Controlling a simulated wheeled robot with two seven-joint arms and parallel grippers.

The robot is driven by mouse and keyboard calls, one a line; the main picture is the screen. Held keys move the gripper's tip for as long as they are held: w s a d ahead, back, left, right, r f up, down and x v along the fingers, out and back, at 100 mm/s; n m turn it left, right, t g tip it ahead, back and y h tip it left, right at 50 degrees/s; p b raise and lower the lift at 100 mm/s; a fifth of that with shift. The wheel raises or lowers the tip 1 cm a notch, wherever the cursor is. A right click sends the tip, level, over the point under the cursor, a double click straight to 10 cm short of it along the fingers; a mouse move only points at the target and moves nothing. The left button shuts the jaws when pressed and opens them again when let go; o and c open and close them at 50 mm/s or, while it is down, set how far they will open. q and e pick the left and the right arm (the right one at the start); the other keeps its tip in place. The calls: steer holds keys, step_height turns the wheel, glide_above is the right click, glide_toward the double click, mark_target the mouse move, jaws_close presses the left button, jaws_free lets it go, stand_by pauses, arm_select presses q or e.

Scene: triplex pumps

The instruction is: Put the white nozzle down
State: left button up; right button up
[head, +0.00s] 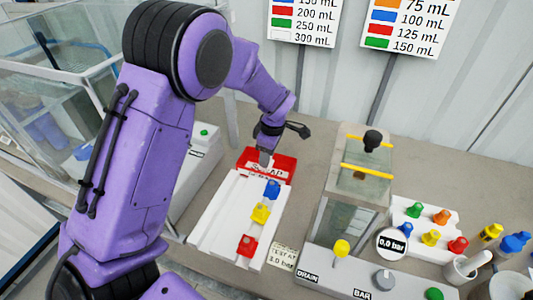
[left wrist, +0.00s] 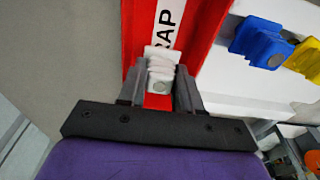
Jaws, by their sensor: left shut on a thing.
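My left gripper (head: 266,150) reaches down at the red tray (head: 286,168) behind the white rack. In the left wrist view, the gripper's two fingers (left wrist: 160,92) are shut on the white nozzle (left wrist: 161,60). The nozzle is over the red tray (left wrist: 206,28), in front of a white label ending in "AP". I cannot tell whether the nozzle touches the tray. My right gripper is in neither view.
A white rack (head: 213,220) in front of the tray carries a blue (head: 272,189), a yellow (head: 261,212) and a red nozzle (head: 247,246). A clear tank (head: 358,185) stands to the right. Several coloured nozzles sit on a white holder (head: 402,203) farther right.

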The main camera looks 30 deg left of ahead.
mark_target(271, 164)
arm_select(q)
steer(key=o, duration=1)
steer(key=shift+f, duration=0.1)
steer(key=shift+o, duration=0.2)
step_height(271, 164, up, 12)
steer(key=d+b, duration=0.1)
steer(key=shift+w+d, duration=0.15)
steer(key=shift+d, duration=0.05)
